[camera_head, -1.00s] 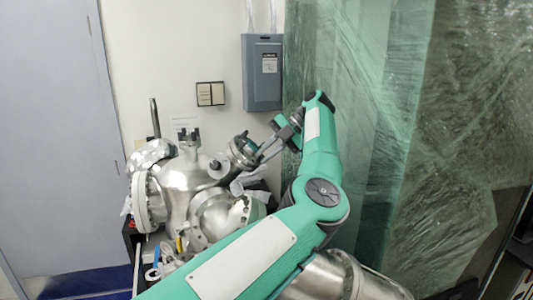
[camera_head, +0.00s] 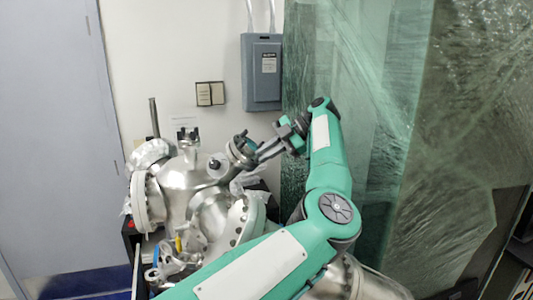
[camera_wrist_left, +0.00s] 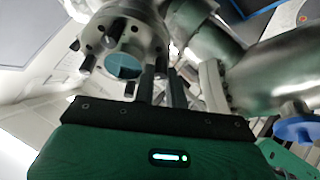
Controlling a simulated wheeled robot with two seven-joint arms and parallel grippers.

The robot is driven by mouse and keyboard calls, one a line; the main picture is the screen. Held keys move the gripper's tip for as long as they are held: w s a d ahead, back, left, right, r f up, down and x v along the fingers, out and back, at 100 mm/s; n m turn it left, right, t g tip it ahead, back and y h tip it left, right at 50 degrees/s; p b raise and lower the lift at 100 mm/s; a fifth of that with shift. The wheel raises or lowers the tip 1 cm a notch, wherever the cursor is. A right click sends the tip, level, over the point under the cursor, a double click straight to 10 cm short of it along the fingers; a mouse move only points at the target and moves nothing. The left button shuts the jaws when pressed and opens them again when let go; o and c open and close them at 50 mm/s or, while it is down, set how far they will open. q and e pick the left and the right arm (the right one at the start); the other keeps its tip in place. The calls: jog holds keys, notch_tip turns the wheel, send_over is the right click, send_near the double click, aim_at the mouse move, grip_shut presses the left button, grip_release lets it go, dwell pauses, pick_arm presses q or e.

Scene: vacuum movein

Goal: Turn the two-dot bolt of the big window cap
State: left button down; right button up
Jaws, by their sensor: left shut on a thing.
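The window cap (camera_head: 242,151) is a round metal flange on the upper right of the steel chamber (camera_head: 190,172). In the left wrist view the cap (camera_wrist_left: 118,30) shows several bolts around its rim and a teal round window (camera_wrist_left: 124,65). My left gripper (camera_head: 260,153) is at the cap's right side. In the left wrist view its dark fingers (camera_wrist_left: 163,72) are close together at the rim, shut on a bolt there. The fingers hide most of that bolt. Dot marks are too small to read. My right gripper is in neither view.
A larger bolted flange (camera_head: 245,218) faces forward below the cap. Another flange (camera_head: 150,200) is on the chamber's left. A grey electrical box (camera_head: 262,72) hangs on the wall behind. Plastic-wrapped panels (camera_head: 400,130) stand to the right.

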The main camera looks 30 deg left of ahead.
pick_arm(q)
jog(key=c, duration=1.7)
grip_release()
